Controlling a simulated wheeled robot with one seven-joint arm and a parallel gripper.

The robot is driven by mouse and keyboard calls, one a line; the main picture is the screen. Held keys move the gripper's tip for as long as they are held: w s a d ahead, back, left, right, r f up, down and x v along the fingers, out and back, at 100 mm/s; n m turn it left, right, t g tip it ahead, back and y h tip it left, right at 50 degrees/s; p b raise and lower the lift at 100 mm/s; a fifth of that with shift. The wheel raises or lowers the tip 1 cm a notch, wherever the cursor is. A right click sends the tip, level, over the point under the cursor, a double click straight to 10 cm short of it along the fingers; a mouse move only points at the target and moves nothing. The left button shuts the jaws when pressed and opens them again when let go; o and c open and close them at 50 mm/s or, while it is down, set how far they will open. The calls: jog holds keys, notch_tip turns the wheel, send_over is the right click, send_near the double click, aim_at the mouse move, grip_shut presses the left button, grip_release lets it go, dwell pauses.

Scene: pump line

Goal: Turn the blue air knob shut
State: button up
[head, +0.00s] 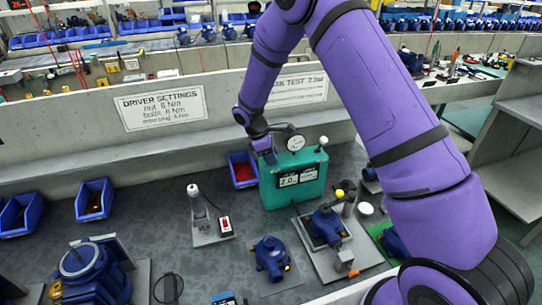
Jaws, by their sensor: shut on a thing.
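The teal leak-test box (290,190) stands on the grey bench against the back wall, with a round white gauge (296,143) on top and a display that seems to read 2.0. My gripper (269,156) points down at the top left of this box and is shut there. The blue air knob is hidden behind or between the fingers, so its turn angle cannot be seen. A small green knob with a white top (323,142) stands at the box's right end, apart from my gripper.
A blue bin with red contents (243,171) sits close left of the box. A driver stand (208,218), a blue pump (271,257) and a pump in a fixture (326,226) stand in front. My arm crosses the right side.

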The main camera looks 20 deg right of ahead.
jog(key=m, duration=0.2)
jog(key=m+g+y, duration=0.1)
jog(key=m, duration=0.2)
jog(key=shift+w+g, duration=0.1)
jog(key=shift+g, duration=0.2)
jog(key=shift+m, duration=0.3)
jog(key=o, duration=0.9)
jog(key=v, duration=1)
jog(key=shift+w+r, duration=0.15)
jog(key=shift+r, duration=0.25)
